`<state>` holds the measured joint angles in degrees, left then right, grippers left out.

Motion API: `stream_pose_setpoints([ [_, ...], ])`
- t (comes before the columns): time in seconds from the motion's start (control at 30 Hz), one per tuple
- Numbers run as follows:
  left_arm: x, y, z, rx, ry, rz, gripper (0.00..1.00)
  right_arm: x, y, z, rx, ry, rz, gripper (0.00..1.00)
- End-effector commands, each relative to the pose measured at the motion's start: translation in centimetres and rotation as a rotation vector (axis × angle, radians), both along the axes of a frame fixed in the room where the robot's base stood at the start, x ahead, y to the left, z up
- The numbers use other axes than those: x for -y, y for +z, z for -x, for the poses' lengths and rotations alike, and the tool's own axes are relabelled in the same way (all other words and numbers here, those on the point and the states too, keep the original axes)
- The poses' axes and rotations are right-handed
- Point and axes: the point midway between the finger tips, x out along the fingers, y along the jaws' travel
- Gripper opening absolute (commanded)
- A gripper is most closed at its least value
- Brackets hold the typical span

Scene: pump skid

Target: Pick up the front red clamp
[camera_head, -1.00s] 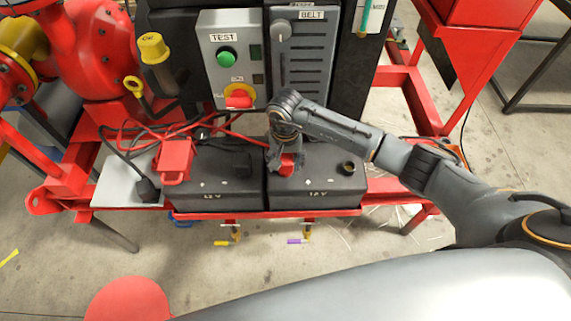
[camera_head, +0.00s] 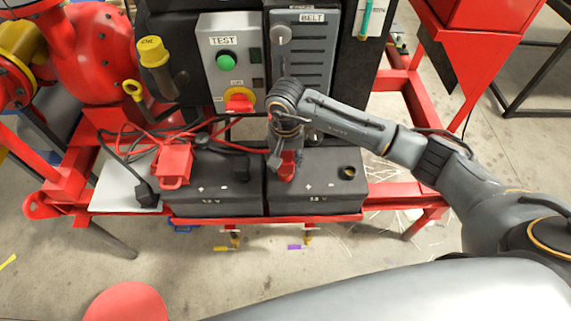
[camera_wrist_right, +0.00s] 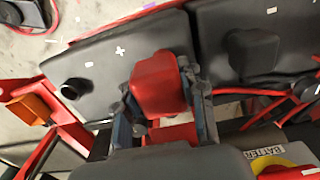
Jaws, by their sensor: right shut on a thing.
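The red clamp (camera_head: 288,165) shows at the front, over the right-hand black battery (camera_head: 318,185). In the right wrist view the red clamp (camera_wrist_right: 158,84) sits between the two fingers of my right gripper (camera_wrist_right: 163,108), one finger on each side. In the head view my right gripper (camera_head: 281,157) reaches down from above and is shut on the clamp, partly hiding it. I cannot tell whether the clamp still touches the battery. My left gripper is out of view.
Behind the batteries stand a grey TEST box (camera_head: 224,62) with green and red knobs and a BELT panel (camera_head: 303,60). Red and black cables (camera_head: 128,145) lie at the left. The red frame rail (camera_head: 270,219) runs along the front.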

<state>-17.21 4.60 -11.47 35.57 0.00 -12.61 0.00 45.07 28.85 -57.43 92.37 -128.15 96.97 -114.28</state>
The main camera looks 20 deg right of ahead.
Motion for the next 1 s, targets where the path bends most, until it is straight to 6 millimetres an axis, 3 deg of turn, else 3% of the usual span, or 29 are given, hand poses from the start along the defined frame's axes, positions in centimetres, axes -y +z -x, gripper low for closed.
stream_pose_setpoints([
  [0.17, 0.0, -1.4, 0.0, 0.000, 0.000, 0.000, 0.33, -0.9, 3.9, 3.1, 0.010, 0.006, -0.001, 0.00],
  [0.5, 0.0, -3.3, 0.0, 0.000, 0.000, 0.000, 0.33, -2.8, 6.7, 9.6, 0.005, 0.004, 0.000, 0.00],
  [0.7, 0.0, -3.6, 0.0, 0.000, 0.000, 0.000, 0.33, -3.3, 7.6, 11.3, 0.003, 0.000, 0.000, 0.00],
  [1.0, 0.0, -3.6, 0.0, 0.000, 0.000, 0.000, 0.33, -3.4, 7.9, 11.6, 0.002, -0.001, 0.000, 0.00],
])
